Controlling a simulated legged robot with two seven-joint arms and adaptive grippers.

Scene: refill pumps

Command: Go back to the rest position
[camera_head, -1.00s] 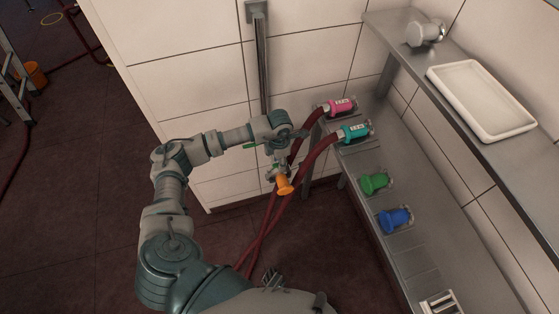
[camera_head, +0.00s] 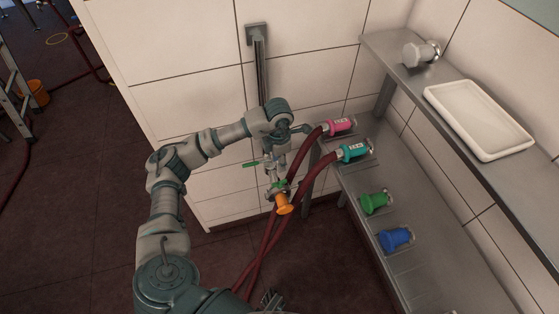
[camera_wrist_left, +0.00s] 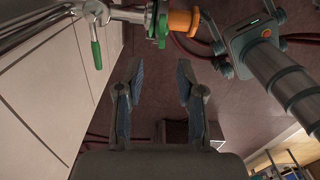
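My left arm reaches in from the left in the head view. Its gripper (camera_head: 278,161) hangs just above a pipe valve with green handles and an orange end piece (camera_head: 284,203). In the left wrist view the two fingers of this gripper (camera_wrist_left: 158,85) are spread wide with nothing between them. The orange end piece (camera_wrist_left: 183,22) and a green handle (camera_wrist_left: 96,54) lie beyond the fingertips, apart from them. A dark fingered part at the bottom edge of the head view may be my right gripper (camera_head: 270,299); its state is unclear.
Pink (camera_head: 341,126), teal (camera_head: 354,150), green (camera_head: 373,203) and blue (camera_head: 396,239) couplings sit along the metal bench at right. Dark red hoses (camera_head: 318,180) run from the pink and teal ones. A shelf above holds a white tray (camera_head: 480,120). Open floor lies left.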

